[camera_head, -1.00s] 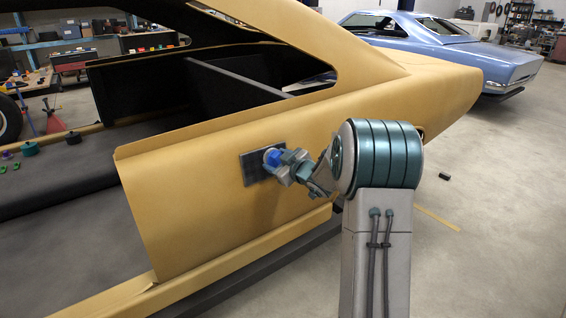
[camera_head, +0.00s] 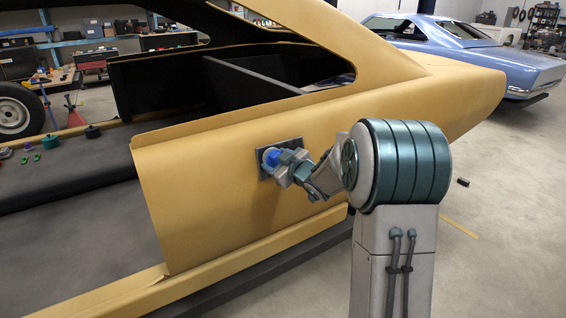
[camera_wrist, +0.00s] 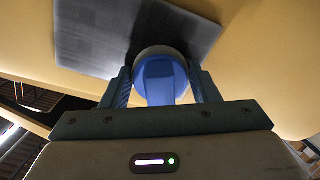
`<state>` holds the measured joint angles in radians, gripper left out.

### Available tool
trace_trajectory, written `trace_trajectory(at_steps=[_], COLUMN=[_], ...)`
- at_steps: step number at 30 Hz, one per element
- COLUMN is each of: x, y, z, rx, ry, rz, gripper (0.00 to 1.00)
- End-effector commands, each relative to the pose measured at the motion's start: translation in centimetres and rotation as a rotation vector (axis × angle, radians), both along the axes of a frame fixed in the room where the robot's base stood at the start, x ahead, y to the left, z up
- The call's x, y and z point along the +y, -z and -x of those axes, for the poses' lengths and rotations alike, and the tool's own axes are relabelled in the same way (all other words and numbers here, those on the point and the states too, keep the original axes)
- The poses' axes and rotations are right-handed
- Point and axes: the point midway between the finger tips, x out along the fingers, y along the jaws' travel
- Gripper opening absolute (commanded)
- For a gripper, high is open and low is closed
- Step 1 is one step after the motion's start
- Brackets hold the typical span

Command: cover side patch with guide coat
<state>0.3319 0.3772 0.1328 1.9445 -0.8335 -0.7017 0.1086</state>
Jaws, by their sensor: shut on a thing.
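The side patch (camera_head: 291,144) is a dark grey rectangle on the tan body side of the car. In the wrist view the patch (camera_wrist: 112,36) fills the upper middle, with faint lighter and darker bands. My gripper hides part of the patch.
The tan car shell (camera_head: 215,190) has an open door gap at left. Small green and purple pieces lie on its dark sill (camera_head: 70,165). A blue car (camera_head: 450,50) stands behind. A small black block (camera_head: 463,182) lies on the open floor at right.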

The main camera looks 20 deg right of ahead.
Motion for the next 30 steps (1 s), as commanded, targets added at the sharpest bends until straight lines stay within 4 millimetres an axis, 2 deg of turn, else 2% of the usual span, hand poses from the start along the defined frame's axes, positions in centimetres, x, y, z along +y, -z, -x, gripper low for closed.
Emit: trace_trajectory(at_steps=[3, 11, 21, 30], x=[1.0, 1.8, 4.4, 4.5], y=[0.1, 0.1, 0.1, 0.0], z=[0.4, 0.6, 1.3, 1.3], rx=[-0.002, -0.001, -0.002, 0.0], ry=[-0.001, 0.0, -0.001, 0.001], rz=[0.0, 0.0, 0.0, 0.0], gripper=[0.37, 0.37, 0.37, 0.37])
